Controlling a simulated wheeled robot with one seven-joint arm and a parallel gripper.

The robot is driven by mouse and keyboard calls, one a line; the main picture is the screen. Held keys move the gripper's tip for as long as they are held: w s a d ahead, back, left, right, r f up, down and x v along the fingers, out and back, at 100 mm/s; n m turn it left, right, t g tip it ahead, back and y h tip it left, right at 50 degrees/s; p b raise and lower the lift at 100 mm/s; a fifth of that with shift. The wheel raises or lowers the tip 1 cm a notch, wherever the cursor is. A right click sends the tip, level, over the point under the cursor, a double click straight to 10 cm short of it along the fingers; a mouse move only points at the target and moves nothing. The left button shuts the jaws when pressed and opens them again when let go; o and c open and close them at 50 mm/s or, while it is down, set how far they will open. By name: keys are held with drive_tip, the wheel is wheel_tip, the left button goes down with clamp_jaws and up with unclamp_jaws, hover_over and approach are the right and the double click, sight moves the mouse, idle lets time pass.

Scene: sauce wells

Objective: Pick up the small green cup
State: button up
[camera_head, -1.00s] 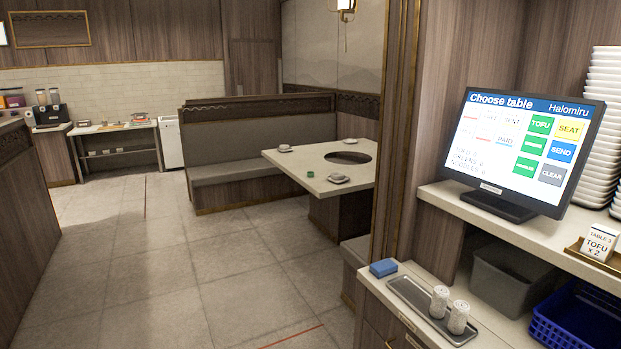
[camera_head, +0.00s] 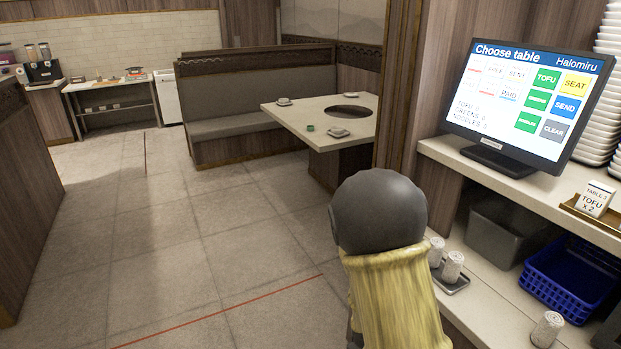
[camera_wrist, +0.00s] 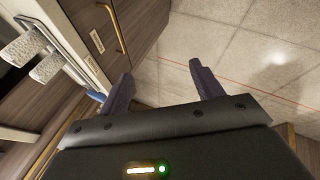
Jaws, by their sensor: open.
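A small green cup (camera_head: 310,128) sits on the white table (camera_head: 290,112) of the booth, near its front left edge, some way off across the floor. Two small white dishes, one at the far left edge (camera_head: 284,101) and one at the front (camera_head: 338,133), are on the same table. My gripper (camera_wrist: 165,82) shows in the wrist view with its two fingers apart and nothing between them. It points down over the floor beside a wooden cabinet, far from the cup. The cup is not in the wrist view.
A counter at the right holds an order screen (camera_head: 522,100), a blue basket (camera_head: 570,280), a grey bin (camera_head: 508,230) and white rolls (camera_head: 452,266). A booth bench (camera_head: 235,135) stands left of the table. The tiled floor (camera_head: 190,250) at the left is open.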

drive_tip(key=s+a+r+m+g+y, duration=0.2)
drive_tip(key=s+r+m+g, duration=0.1)
drive_tip(key=s+r+m, duration=0.5)
wheel_tip(320, 180, up, 4)
drive_tip(key=s, duration=0.2)
drive_tip(key=shift+s+f, duration=0.15)
drive_tip(key=shift+s, duration=0.2)
